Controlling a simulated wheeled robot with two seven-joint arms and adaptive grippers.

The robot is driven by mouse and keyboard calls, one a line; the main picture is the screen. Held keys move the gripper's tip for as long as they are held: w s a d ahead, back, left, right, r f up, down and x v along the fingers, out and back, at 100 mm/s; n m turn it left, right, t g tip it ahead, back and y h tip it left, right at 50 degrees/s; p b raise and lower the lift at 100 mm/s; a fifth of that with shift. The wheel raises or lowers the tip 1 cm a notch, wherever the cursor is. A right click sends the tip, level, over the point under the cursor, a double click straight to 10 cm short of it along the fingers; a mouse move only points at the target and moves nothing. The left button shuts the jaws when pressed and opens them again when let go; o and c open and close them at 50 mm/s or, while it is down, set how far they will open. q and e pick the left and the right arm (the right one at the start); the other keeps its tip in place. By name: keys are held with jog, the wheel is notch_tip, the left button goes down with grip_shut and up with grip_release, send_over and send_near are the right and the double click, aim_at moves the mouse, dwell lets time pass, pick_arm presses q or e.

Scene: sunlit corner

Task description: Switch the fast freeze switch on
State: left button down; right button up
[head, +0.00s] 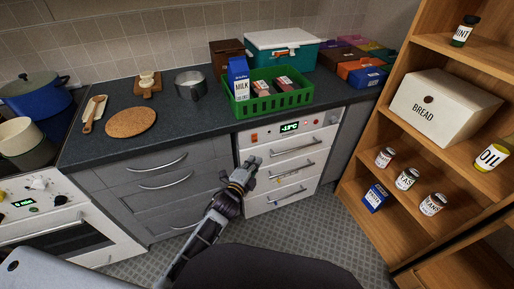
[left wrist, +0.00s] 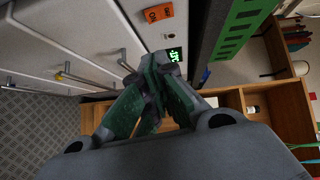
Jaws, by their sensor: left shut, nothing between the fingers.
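The white freezer (head: 290,165) stands under the counter, with a control panel along its top. A green display (head: 289,128) is in the panel's middle; it also shows in the left wrist view (left wrist: 174,54). Orange-red switches (head: 254,137) sit at the panel's left end and show larger in the left wrist view (left wrist: 158,13). Their labels and on/off positions are too small to read. My left gripper (head: 251,163) is shut and empty, in front of the freezer just below those switches. It also shows in the left wrist view (left wrist: 150,62), apart from the switches. My right gripper is out of view.
A small orange part (head: 315,122) and a knob (head: 333,119) are at the panel's right. Drawer handles (head: 295,148) stick out below. A green crate (head: 268,104) stands on the counter above. A wooden shelf (head: 395,130) is at right.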

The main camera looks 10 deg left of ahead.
aim_at(255, 138)
pick_arm(q)
jog(key=w, duration=0.6)
jog(key=w+f, duration=0.1)
jog(key=w, duration=0.2)
jog(key=shift+w+a, duration=0.25)
jog(key=shift+a, duration=0.1)
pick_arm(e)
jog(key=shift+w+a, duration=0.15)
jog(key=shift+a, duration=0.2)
pick_arm(q)
jog(key=shift+b, duration=0.35)
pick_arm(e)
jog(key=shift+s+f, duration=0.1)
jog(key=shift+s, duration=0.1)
pick_arm(q)
jog(key=shift+w+a+f+b, duration=0.15)
jog(key=shift+w+f+b, duration=0.1)
jog(key=shift+b, duration=0.55)
jog(key=shift+r, duration=0.1)
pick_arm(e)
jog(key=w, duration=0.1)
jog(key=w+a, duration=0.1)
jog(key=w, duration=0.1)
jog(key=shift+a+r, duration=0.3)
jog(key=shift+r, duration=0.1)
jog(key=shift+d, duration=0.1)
